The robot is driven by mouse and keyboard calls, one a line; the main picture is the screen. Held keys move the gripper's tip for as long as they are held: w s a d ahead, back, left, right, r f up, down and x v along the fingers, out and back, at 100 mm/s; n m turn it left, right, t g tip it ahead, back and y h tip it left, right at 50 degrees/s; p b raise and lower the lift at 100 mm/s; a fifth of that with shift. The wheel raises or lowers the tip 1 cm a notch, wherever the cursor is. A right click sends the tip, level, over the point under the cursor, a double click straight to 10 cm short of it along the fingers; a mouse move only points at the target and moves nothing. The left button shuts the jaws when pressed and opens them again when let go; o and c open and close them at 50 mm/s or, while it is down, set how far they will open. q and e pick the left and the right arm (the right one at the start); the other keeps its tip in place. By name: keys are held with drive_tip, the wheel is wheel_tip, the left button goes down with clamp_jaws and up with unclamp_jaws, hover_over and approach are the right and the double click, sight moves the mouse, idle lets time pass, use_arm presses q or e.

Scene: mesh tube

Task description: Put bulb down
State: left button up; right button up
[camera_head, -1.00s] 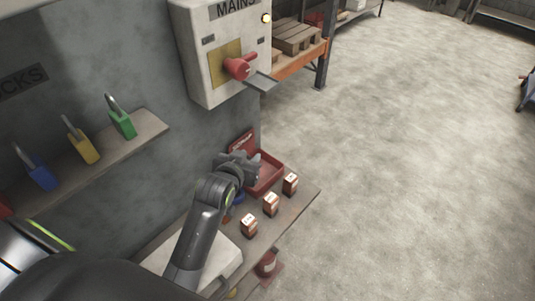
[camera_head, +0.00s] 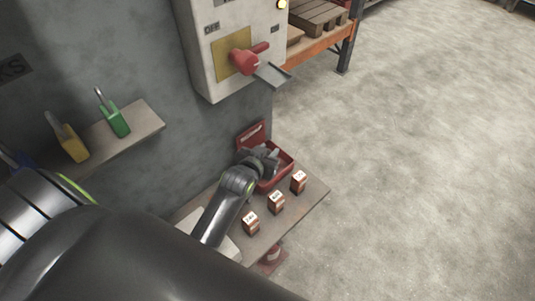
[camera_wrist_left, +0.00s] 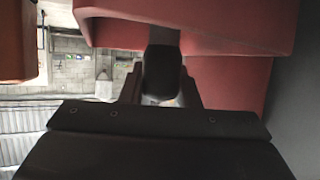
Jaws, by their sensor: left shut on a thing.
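My left gripper (camera_head: 266,158) is over the open red case (camera_head: 287,170) at the back of the small shelf in the head view. In the left wrist view, my left gripper (camera_wrist_left: 160,92) is shut on a dark, rounded thing (camera_wrist_left: 162,72), which I take to be the bulb. Only its dark part shows, so I cannot tell its full shape. Red walls of the case (camera_wrist_left: 225,80) fill the upper right of that view, close to the fingers. In the head view the held thing is hidden by the gripper. My right gripper is not in view.
Several small labelled boxes, one of them in the middle (camera_head: 276,202), stand in a row along the shelf (camera_head: 312,203). A mains box with a red switch handle (camera_head: 246,62) hangs above. Padlocks, one green (camera_head: 115,120), stand on a ledge at left. The floor at right is clear.

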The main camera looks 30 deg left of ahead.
use_arm(q)
drive_tip(key=shift+f, duration=0.75)
drive_tip(key=shift+f, duration=0.15)
drive_tip(key=o, duration=1)
drive_tip(key=shift+r, duration=0.25)
drive_tip(key=shift+s, duration=0.35)
drive_tip(key=shift+b+v, duration=0.4)
drive_tip(key=shift+v, duration=3.05)
